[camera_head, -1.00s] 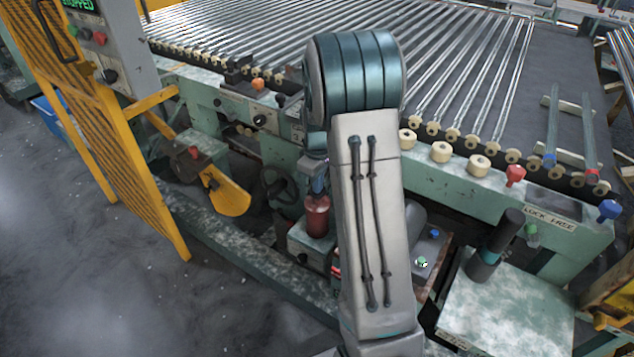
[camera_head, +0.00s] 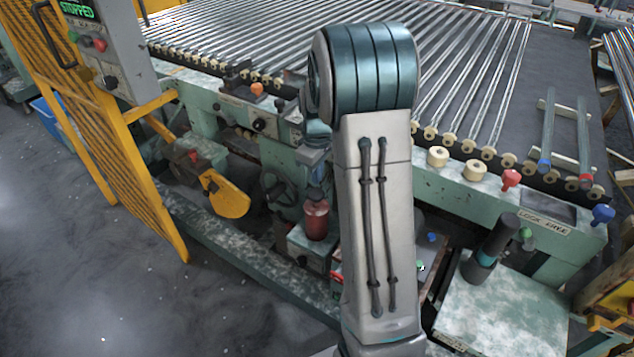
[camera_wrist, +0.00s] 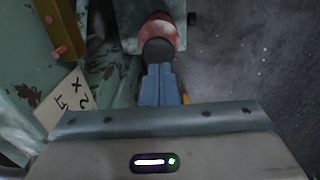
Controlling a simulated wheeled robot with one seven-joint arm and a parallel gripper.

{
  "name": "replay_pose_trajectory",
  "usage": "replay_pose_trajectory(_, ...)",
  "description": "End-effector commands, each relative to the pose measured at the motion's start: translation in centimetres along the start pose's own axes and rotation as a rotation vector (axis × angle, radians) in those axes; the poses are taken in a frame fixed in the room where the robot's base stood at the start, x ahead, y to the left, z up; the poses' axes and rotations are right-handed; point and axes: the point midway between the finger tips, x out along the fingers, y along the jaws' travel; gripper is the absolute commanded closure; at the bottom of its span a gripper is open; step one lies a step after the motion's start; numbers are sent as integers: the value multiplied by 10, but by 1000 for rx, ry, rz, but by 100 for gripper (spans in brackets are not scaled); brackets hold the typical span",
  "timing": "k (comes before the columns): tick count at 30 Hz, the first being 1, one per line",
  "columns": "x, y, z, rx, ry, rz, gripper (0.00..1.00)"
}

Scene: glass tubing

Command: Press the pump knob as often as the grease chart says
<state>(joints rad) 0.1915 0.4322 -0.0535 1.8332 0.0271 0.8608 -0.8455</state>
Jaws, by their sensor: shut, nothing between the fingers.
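The pump (camera_head: 316,218) shows in the head view as a small red cylinder on a pale green block, left of my arm. In the wrist view its red body (camera_wrist: 160,24) is topped by a dark round knob (camera_wrist: 158,50). My gripper (camera_wrist: 159,68) has its blue-grey fingers together and empty, with the tips right at the knob's near edge. I cannot tell whether they touch it. A pale card (camera_wrist: 66,103), turned in the wrist view, bears dark marks that look like "x 2"; the rest is unclear. The fingertips are hard to make out in the head view.
A handwheel (camera_head: 276,187) stands just left of the pump. A green machine frame with glass tubes on rollers (camera_head: 437,157) lies behind. A yellow guard fence (camera_head: 120,150) stands at the left. Open floor (camera_head: 80,270) lies front left.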

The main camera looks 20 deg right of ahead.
Motion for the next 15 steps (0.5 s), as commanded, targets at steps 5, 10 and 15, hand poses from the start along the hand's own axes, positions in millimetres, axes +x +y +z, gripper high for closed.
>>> replay_pose_trajectory(5,-40,1,-1,0,4,3,100)
replay_pose_trajectory(10,-64,1,-1,-1,3,2,100)
replay_pose_trajectory(15,-72,0,-1,-1,1,0,100)
